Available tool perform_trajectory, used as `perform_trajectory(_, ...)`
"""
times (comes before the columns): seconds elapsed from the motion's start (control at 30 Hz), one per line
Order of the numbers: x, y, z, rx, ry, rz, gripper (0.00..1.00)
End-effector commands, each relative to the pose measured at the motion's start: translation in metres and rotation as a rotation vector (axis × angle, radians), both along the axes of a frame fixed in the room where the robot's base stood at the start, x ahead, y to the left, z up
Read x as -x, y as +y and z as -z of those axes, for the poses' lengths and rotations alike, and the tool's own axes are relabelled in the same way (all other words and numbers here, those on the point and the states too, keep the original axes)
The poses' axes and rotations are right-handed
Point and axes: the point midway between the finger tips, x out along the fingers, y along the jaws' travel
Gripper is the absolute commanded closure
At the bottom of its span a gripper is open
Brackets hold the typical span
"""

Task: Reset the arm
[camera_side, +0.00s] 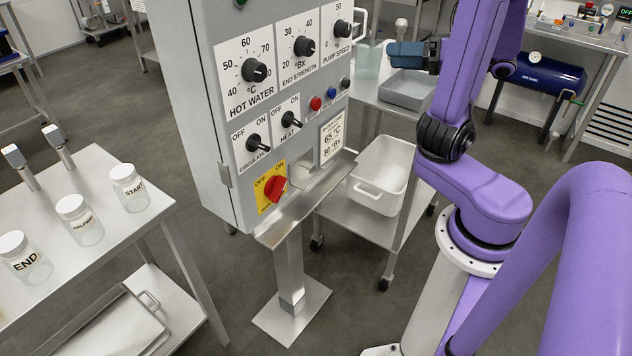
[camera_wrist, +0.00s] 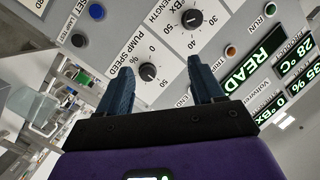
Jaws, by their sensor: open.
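My gripper (camera_side: 408,54) is to the right of the grey control cabinet in the side view, with dark blue fingers. In the wrist view my gripper (camera_wrist: 161,66) is open, its two fingers apart with nothing held between them. The cabinet's panel (camera_wrist: 172,48) lies beyond the fingers there, tilted in the picture. The PUMP SPEED knob (camera_wrist: 148,72) shows between the fingertips; I cannot tell how far off it is. In the side view the PUMP SPEED knob (camera_side: 342,29) is at the panel's upper right. My purple arm bends upright on the right.
The cabinet (camera_side: 185,110) stands on a post in the middle. A steel trolley (camera_side: 335,208) carries a white tub (camera_side: 367,190) and a grey tray (camera_side: 400,94). A steel table (camera_side: 105,225) at left holds several labelled jars (camera_side: 128,190). A blue tank (camera_side: 545,78) is behind my arm.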

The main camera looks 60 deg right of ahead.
Motion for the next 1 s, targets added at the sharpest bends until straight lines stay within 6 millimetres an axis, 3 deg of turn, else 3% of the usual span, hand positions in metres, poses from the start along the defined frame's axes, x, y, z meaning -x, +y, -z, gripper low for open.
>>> perform_trajectory(0.2, -0.020, 0.041, 0.017, -0.087, 0.170, -0.260, 0.33)
perform_trajectory(0.43, -0.024, 0.082, 0.034, -0.126, 0.371, -0.497, 0.33)
perform_trajectory(0.7, -0.013, 0.123, 0.053, -0.095, 0.620, -0.732, 0.33)
perform_trajectory(1.0, 0.011, 0.154, 0.072, 0.035, 0.880, -0.932, 0.33)
